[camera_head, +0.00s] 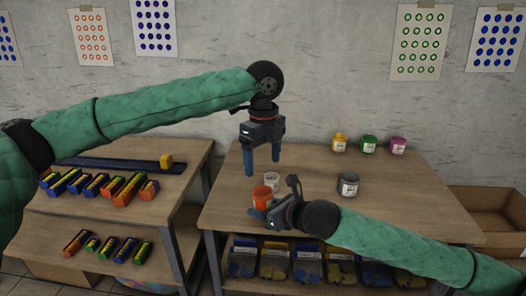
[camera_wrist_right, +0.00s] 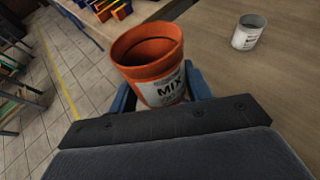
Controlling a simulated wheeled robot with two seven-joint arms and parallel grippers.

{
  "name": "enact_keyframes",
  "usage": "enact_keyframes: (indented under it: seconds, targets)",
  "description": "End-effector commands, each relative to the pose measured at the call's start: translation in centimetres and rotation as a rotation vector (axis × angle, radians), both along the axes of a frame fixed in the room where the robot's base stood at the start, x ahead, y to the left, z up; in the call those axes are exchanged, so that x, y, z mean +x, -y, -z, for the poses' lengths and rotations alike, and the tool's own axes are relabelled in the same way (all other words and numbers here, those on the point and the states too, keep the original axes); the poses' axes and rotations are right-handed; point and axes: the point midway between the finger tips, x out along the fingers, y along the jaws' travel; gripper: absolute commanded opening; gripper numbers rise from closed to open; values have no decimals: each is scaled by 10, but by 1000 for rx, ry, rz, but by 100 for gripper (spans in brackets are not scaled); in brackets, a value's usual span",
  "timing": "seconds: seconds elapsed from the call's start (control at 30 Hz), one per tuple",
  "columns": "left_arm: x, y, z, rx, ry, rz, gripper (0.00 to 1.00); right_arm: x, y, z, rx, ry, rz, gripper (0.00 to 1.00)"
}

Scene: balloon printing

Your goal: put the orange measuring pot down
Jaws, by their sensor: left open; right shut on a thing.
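The orange measuring pot (camera_head: 262,197) is near the front left part of the right-hand table. It also shows in the right wrist view (camera_wrist_right: 152,62), upright or slightly tilted, with a white "MIX" label. My right gripper (camera_head: 259,211) is shut on it, with blue fingers (camera_wrist_right: 160,95) on both sides of the pot. I cannot tell whether the pot's base touches the table. My left gripper (camera_head: 262,168) is open and empty, pointing down above the table behind the pot.
A white pot (camera_head: 271,181) stands just behind the orange pot. A grey pot (camera_head: 348,184) stands to the right. Yellow (camera_head: 340,143), green (camera_head: 369,144) and pink (camera_head: 398,145) pots stand at the back. The table (camera_head: 420,190) is bare at right. Coloured blocks lie on the left table (camera_head: 150,208).

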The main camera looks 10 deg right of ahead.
Motion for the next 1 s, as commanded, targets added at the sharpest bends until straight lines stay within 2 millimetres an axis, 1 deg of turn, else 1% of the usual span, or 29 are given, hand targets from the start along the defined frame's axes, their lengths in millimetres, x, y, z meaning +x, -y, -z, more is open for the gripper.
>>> enact_keyframes:
  seconds: [0.03, 0.2, 0.5, 0.7, 1.0]
  targets:
    - [0, -1, 8, 2, -1, -1, 76, 0, 0, 0, 0, 0, 0, 2]
    - [0, -1, 35, 2, -1, -2, 76, 0, 0, 0, 0, 0, 0, 2]
    - [0, -1, 78, 1, -1, -3, 76, 0, 0, 0, 0, 0, 0, 2]
    - [0, -1, 94, 1, 1, -3, 76, 0, 0, 0, 0, 0, 0, 2]
    - [0, -1, 97, -1, 1, -3, 76, 0, 0, 0, 0, 0, 0, 2]
